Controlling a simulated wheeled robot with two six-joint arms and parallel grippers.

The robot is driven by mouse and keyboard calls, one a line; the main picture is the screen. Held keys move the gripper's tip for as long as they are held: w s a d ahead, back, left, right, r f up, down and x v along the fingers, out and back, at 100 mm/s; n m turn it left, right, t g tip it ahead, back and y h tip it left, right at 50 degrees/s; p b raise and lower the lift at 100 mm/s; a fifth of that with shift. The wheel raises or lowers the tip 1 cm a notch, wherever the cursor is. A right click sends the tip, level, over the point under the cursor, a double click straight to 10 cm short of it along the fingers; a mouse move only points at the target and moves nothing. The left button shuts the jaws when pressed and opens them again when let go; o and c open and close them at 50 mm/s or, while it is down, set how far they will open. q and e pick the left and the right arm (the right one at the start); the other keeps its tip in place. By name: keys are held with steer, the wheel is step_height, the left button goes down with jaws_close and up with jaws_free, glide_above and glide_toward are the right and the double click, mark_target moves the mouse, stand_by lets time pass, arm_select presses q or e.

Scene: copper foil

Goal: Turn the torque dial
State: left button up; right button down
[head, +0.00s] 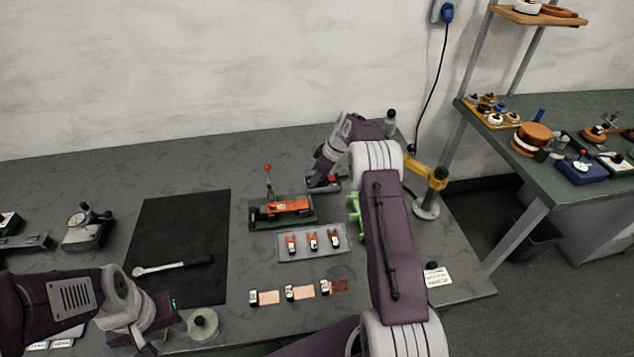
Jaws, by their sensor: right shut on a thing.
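My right gripper (322,180) reaches down at the back of the bench, behind the green fixture. It is shut on what appears to be the torque dial of a small dark device with red on it (334,181). The jaws hide most of that device, so the dial's face and setting cannot be read. My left gripper (147,343) is low at the front left, near the front edge of the black mat (180,223). It is apart from the device, and its jaw opening cannot be made out.
A green fixture (284,210) with a red-knobbed lever holds an orange part. A tray (284,252) of small orange pieces and a row of copper foils (268,297) lie in front. A ratchet-like tool (172,266) lies on the mat. A gauge stand (85,232) is left.

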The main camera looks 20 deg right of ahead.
steer(key=shift+w+r+n, duration=0.1)
steer(key=shift+n, duration=0.7)
steer(key=shift+w+d+n+g+y+p, duration=0.1)
steer(key=shift+n+g+y+p, duration=0.3)
steer(key=shift+n+p, duration=0.7)
steer(key=shift+p, duration=0.15)
steer(key=c, duration=1.3)
jaws_free()
steer(key=shift+o, duration=0.2)
